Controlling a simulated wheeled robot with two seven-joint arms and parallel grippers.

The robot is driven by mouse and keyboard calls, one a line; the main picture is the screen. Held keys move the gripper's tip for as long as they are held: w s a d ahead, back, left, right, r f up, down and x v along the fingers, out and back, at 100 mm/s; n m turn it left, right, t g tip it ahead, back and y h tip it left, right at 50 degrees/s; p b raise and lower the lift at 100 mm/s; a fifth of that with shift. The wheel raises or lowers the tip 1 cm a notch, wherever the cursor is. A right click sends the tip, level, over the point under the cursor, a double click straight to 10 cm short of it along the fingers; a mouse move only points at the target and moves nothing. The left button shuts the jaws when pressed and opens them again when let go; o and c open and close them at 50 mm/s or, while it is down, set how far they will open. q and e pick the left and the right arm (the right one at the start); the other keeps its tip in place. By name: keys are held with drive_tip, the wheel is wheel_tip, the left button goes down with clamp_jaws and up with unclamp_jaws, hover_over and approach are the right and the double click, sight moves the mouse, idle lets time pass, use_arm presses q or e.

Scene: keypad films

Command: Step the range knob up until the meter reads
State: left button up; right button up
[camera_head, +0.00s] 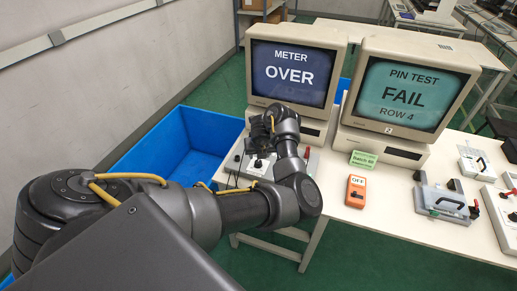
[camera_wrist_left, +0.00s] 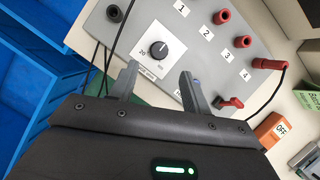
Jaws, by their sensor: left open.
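The meter monitor (camera_head: 290,72) at the back of the bench reads "METER OVER". A grey box (camera_wrist_left: 215,40) fills the top of the left wrist view, with red sockets numbered along it. The range knob (camera_wrist_left: 158,49) is black with a white mark and sits on a white scale plate; a "20" shows at its lower left, other marks are too small to read. My left gripper (camera_wrist_left: 160,70) is open, its two fingers apart on the near side of the knob, with nothing seen between them. In the head view my left arm hides part of the box. My right gripper is out of view.
A second monitor (camera_head: 408,95) reads "PIN TEST FAIL ROW 4". An orange "OFF" switch box (camera_head: 356,191), a green label card (camera_head: 363,160) and a grey clamp fixture (camera_head: 445,203) stand on the bench. Dark leads run beside the box. A blue bin (camera_head: 150,143) is at left.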

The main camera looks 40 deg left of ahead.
sight(258, 162)
use_arm(q)
drive_tip(key=x, duration=0.8)
drive_tip(key=c, duration=1)
